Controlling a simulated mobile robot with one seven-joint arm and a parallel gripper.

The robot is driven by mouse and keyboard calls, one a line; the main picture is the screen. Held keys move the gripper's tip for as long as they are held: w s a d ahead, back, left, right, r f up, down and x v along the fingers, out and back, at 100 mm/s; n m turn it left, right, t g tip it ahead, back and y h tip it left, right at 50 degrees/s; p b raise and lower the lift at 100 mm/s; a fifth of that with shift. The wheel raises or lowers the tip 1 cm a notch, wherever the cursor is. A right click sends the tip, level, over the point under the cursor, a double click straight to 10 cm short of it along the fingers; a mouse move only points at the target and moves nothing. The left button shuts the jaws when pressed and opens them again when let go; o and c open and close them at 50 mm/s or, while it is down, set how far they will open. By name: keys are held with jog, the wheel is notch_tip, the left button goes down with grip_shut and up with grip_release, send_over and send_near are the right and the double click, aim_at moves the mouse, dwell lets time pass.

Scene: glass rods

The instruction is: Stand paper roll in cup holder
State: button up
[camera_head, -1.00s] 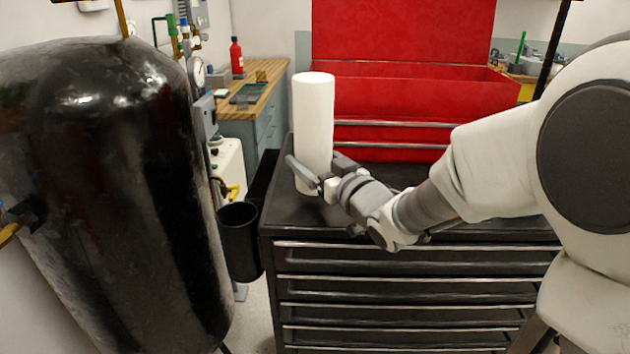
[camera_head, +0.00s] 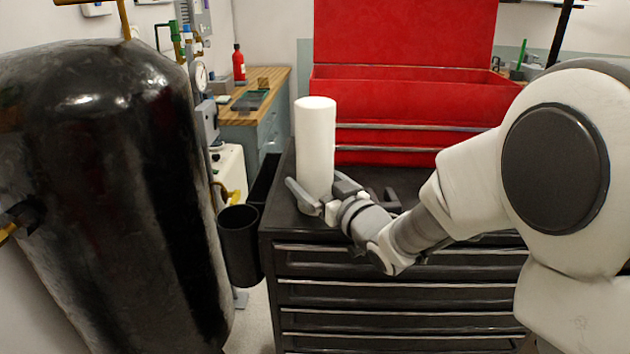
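The white paper roll (camera_head: 315,145) stands upright above the left part of the black cabinet's top in the head view. My gripper (camera_head: 322,196) is around its lower end, one finger on the near left and the other on the right, and appears closed on it. The roll's lowest part is hidden by the fingers, so I cannot tell whether it touches the cabinet top. The black cup holder (camera_head: 239,245), an open cylinder, is fixed to the cabinet's left side, below and left of my gripper. It looks empty, though its inside is dark.
The black drawer cabinet (camera_head: 400,292) fills the lower middle. A red toolbox (camera_head: 420,110) stands at its back. A large black tank (camera_head: 110,190) is on the left, leaving a narrow gap by the cup holder. A wooden bench (camera_head: 262,88) is behind.

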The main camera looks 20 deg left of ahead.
jog(key=shift+r, duration=0.1)
jog(key=shift+r+p, duration=0.15)
jog(key=shift+p, duration=0.15)
jog(key=v, duration=1.2)
jog(key=s+d+r+m+h, duration=0.1)
jog(key=d+m+h, duration=0.5)
jog(key=d+h, duration=0.9)
jog(key=s+d+m+g, duration=0.1)
jog(key=s+d+g, duration=0.1)
jog(key=s, duration=0.4)
jog(key=s+d+m+g+y, duration=0.1)
jog(key=s+d+g, duration=0.1)
jog(key=s, duration=0.3)
jog(key=s+d+f+m+g, duration=0.1)
jog(key=s+d+g, duration=0.1)
jog(key=s, duration=0.4)
jog(key=shift+s+d+g+y+p, duration=0.3)
jog(key=shift+s+d+y+p, duration=0.15)
jog(key=shift+d, duration=0.45)
jog(key=shift+f, duration=0.1)
